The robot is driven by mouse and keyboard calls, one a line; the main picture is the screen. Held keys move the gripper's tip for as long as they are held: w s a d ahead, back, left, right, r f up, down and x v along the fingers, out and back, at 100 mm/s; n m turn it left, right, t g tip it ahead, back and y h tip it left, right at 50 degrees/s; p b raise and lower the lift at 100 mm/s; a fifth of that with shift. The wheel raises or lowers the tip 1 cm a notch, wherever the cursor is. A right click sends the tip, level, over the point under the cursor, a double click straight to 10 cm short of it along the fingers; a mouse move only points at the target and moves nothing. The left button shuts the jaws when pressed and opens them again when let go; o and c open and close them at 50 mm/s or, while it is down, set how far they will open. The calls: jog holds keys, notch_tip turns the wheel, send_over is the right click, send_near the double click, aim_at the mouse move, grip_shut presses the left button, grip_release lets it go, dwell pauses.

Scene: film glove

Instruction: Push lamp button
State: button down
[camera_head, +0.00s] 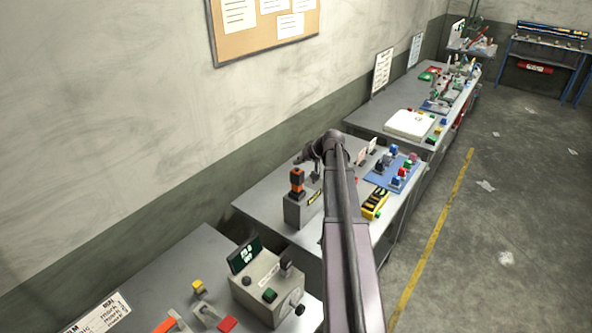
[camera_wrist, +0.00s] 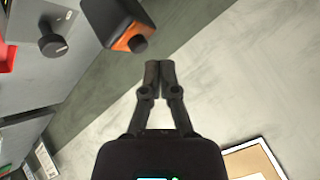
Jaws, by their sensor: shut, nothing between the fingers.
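An orange and black upright piece (camera_head: 297,183) stands on a small grey box (camera_head: 301,211) on the middle table. A similar orange and black piece (camera_wrist: 132,38) shows in the wrist view, with a round dark tip. I cannot tell for sure which part is the lamp button. My gripper (camera_wrist: 160,66) has its two dark fingertips together, with nothing between them. In the wrist view the fingertips are just below and right of the orange piece, with a visible gap. In the head view my arm hides part of the middle table, and the fingertips are not clear.
A control box (camera_head: 268,284) with buttons stands on the nearest table. A yellow and black device (camera_head: 375,203) and a blue board (camera_head: 392,171) lie right of my arm. A dark knob (camera_wrist: 53,44) is at upper left in the wrist view. The wall (camera_head: 120,110) runs behind the tables.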

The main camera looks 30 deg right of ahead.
aim_at(298, 169)
jog(key=shift+f+b, duration=0.8)
dwell(0.9)
jog(key=shift+r, duration=0.1)
jog(key=shift+w+r+p, duration=0.1)
jog(key=shift+r+p, duration=0.7)
jog(key=shift+p, duration=0.15)
notch_tip(298, 169, up, 6)
jog(key=p, duration=0.6)
dwell(2.2)
jog(key=shift+f, duration=0.1)
